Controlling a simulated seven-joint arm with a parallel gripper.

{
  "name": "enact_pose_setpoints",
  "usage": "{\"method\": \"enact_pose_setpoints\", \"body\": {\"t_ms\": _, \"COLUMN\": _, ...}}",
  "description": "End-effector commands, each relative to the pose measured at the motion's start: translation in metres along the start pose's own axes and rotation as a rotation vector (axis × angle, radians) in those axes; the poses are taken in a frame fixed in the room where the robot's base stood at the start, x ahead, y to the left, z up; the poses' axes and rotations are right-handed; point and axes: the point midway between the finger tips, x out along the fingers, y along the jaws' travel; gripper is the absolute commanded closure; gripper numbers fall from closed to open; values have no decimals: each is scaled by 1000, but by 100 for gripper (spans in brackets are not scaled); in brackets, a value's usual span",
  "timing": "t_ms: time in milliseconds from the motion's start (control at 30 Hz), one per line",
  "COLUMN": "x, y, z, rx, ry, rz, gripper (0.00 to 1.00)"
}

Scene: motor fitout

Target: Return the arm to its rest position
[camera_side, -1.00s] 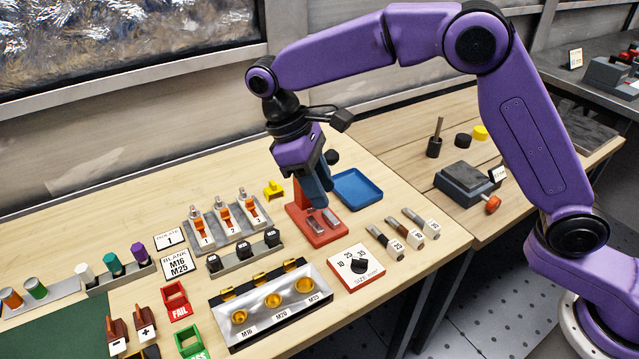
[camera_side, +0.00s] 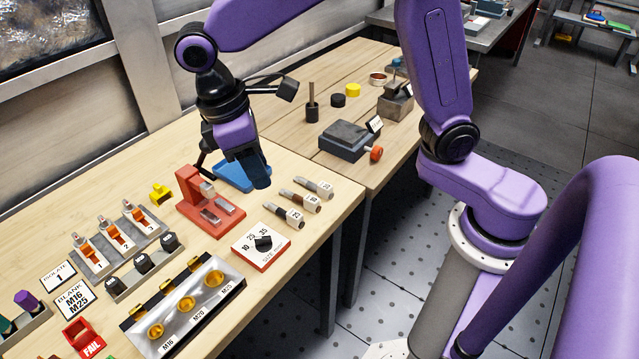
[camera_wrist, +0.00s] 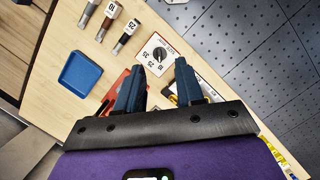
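My gripper (camera_side: 256,180) hangs fingers-down in the air above the wooden table, to the right of the red press (camera_side: 205,215) and in front of the blue tray (camera_side: 238,174), which it partly hides. In the wrist view the two dark blue fingertips (camera_wrist: 160,73) stand apart with nothing between them. The white dial plate (camera_wrist: 155,52) shows beyond the gap. The red press is mostly hidden behind the left finger there.
Three cable lugs (camera_side: 302,198) and the dial plate (camera_side: 261,246) lie near the table's right edge. A metal gland plate (camera_side: 180,305) is in front. A dark block (camera_side: 350,140) with a red knob stands on the table behind.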

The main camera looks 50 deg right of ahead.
Motion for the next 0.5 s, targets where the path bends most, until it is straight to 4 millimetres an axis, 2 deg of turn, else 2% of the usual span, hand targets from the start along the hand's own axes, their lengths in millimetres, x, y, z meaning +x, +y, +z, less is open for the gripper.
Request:
{"method": "enact_pose_setpoints", "body": {"t_ms": 33, "x": 2, "y": -2, "z": 15, "rx": -11, "ry": 18, "rz": 3, "gripper": 63}}
{"method": "enact_pose_setpoints", "body": {"t_ms": 267, "x": 16, "y": -16, "z": 79, "rx": -68, "ry": 98, "rz": 13, "gripper": 63}}
{"method": "enact_pose_setpoints", "body": {"t_ms": 500, "x": 40, "y": -30, "z": 148, "rx": -126, "ry": 179, "rz": 17, "gripper": 63}}
